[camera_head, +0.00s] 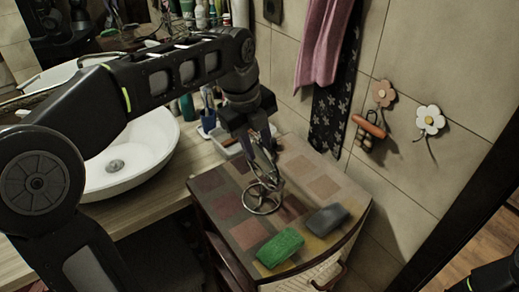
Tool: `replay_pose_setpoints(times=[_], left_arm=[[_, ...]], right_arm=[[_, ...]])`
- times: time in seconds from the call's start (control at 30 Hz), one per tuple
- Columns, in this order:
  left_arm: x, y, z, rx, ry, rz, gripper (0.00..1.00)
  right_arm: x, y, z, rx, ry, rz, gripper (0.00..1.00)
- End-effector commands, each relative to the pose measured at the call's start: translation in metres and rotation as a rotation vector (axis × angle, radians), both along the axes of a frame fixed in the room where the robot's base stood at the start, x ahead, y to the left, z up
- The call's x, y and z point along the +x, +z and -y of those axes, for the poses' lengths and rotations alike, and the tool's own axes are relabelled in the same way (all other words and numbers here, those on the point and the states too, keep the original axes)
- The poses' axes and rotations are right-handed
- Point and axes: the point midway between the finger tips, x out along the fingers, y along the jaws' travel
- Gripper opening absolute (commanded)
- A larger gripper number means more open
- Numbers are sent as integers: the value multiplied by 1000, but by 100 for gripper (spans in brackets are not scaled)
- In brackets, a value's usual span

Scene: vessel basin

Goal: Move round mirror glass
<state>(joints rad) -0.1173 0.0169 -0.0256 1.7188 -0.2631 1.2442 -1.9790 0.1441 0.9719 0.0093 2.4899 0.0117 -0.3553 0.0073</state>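A round, ring-like object with a shiny rim (262,198), which looks like the round mirror glass, is at the patterned cabinet top (325,185), right of the basin. My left gripper (264,165) points down right above it, with its fingers reaching to its upper edge. I cannot tell whether the fingers grip it, or whether it rests on the top or is just above it. My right gripper is not in view; only a dark part of mine shows in the bottom right corner.
A green sponge (280,247) and a grey block (327,219) lie near the cabinet's front edge. A white basin (130,160) stands left, partly behind my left arm. Bottles and a small tray (226,143) are behind. A pink towel (322,45) hangs on the tiled wall.

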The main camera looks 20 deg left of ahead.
Motion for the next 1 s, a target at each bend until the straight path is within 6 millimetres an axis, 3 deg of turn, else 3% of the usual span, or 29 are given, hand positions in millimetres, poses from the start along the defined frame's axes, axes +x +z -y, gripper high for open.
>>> replay_pose_setpoints(times=[0.2, 0.5, 0.9, 1.0], left_arm=[[4, -22, 3, 1, 0, -2, 32], [5, -25, 3, 0, 0, 0, 32], [5, -25, 3, 0, 0, 0, 0], [5, -25, 3, 0, 0, 0, 0]], right_arm=[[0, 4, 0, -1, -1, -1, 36], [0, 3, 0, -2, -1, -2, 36], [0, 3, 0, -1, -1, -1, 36], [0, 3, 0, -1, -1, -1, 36]])
